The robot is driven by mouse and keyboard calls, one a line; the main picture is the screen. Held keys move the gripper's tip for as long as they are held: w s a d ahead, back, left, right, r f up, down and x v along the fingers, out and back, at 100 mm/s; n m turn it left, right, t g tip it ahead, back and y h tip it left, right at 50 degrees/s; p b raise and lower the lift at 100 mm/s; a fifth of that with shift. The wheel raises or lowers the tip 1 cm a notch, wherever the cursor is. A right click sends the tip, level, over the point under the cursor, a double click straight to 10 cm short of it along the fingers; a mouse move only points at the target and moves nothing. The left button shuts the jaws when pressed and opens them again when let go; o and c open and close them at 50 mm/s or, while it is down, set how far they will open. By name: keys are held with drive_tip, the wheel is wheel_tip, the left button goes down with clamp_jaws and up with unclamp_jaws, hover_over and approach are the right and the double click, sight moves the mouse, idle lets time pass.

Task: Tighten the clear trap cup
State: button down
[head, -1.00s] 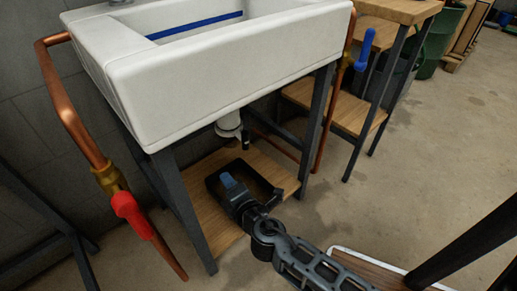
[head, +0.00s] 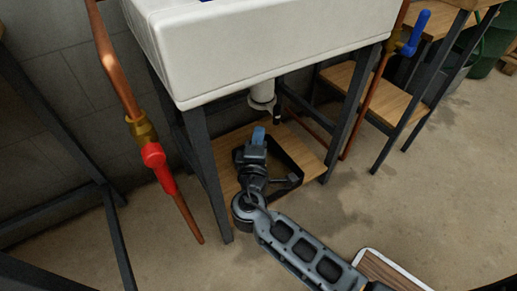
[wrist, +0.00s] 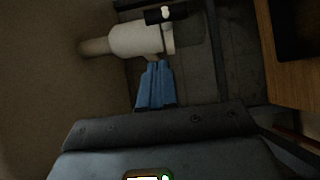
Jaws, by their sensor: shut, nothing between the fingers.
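The white drain trap (head: 262,94) hangs under the sink. It lies sideways in the wrist view (wrist: 138,39), with a pale ring at its right end. A faint, see-through grey shape beside that ring looks like the clear trap cup (wrist: 190,31), but it is dim and its outline is hard to tell. My gripper (head: 258,134) is below the trap in the head view. Its blue fingers (wrist: 156,66) are shut and empty, with their tips close to the ring; I cannot tell if they touch.
The white sink (head: 270,45) overhangs the trap on dark legs. A dark tray (head: 290,158) lies on the wooden shelf (head: 310,165) below. A copper pipe with a red valve handle (head: 155,160) stands left; a blue-handled valve (head: 416,33) stands right. Open floor lies in front.

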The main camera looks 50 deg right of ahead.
drive_tip(key=w+d+b, duration=0.1)
drive_tip(key=d, duration=0.5)
drive_tip(key=shift+w+d, duration=0.2)
drive_tip(key=shift+d, duration=0.15)
